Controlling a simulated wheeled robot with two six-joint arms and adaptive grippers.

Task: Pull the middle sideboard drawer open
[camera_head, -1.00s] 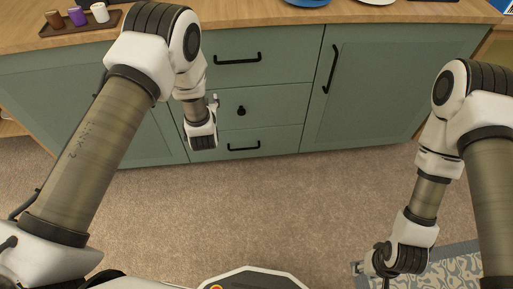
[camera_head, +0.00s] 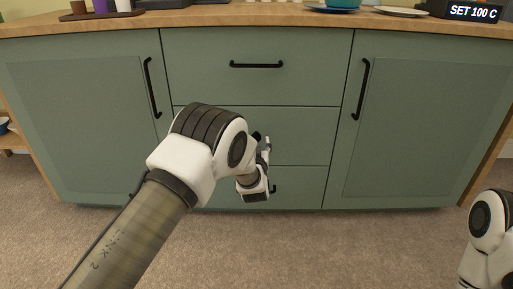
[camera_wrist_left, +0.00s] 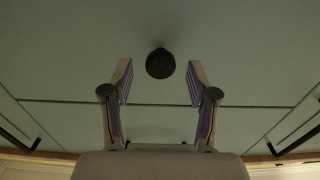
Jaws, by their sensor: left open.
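The green sideboard (camera_head: 420,130) stands ahead with three stacked drawers. The middle drawer (camera_head: 310,135) looks closed, its front flush with the others. Its round dark knob (camera_head: 256,135) is partly hidden by my left arm. In the left wrist view, the knob (camera_wrist_left: 160,63) sits centred between the fingertips of my left gripper (camera_wrist_left: 160,80), with a gap on each side. My left gripper (camera_head: 267,150) is open and empty, close to the drawer front. My right gripper is out of view; only part of that arm shows at the lower right.
The top drawer has a black bar handle (camera_head: 256,65). The doors on both sides have upright black handles, left (camera_head: 152,88) and right (camera_head: 360,90). The wooden top (camera_head: 230,18) holds cups, plates and a display. Carpet (camera_head: 330,245) in front is clear.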

